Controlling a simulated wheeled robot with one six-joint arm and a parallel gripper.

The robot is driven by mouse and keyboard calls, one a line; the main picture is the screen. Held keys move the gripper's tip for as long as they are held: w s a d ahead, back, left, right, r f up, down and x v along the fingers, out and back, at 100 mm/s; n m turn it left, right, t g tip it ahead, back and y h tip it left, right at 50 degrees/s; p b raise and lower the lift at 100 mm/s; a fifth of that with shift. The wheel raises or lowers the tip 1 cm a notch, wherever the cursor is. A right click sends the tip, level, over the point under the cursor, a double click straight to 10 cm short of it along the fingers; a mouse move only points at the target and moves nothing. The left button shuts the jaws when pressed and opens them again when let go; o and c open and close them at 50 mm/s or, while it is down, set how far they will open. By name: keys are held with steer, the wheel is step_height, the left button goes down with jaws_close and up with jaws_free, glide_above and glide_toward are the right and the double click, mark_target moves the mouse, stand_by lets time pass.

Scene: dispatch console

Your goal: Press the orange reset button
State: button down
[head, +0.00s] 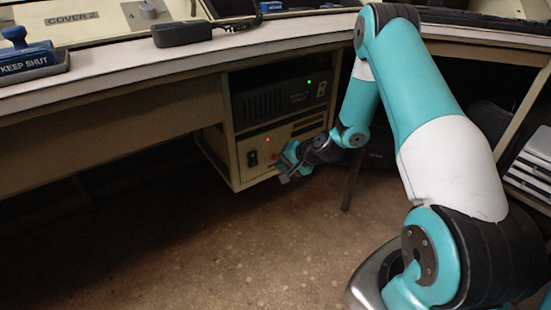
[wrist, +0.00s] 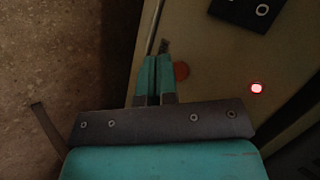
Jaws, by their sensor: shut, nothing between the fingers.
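The orange reset button (wrist: 181,71) is a small, dull orange-red disc on a beige panel in the wrist view. My gripper (wrist: 163,46) is shut and empty, with its teal fingers side by side just left of the button in that picture. I cannot tell whether the fingertips touch the panel. In the head view my gripper (head: 283,172) is at the front of the lower beige unit (head: 243,148) under the desk.
A lit red lamp (wrist: 257,88) and a black rocker switch (wrist: 246,11) are on the same panel. A dark unit with a green light (head: 310,82) sits above it. The desk edge (head: 180,60) overhangs, and a table leg (head: 353,180) stands to the right. The floor in front is clear.

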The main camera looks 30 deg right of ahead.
steer(key=shift+w, duration=0.3)
steer(key=shift+w, duration=0.45)
stand_by(0.5)
stand_by(0.3)
steer(key=shift+s+p, duration=0.4)
steer(key=shift+s, duration=0.45)
steer(key=s, duration=0.5)
steer(key=shift+d+r+p, duration=0.1)
steer(key=shift+r+p, duration=0.05)
steer(key=shift+p, duration=0.15)
stand_by(0.5)
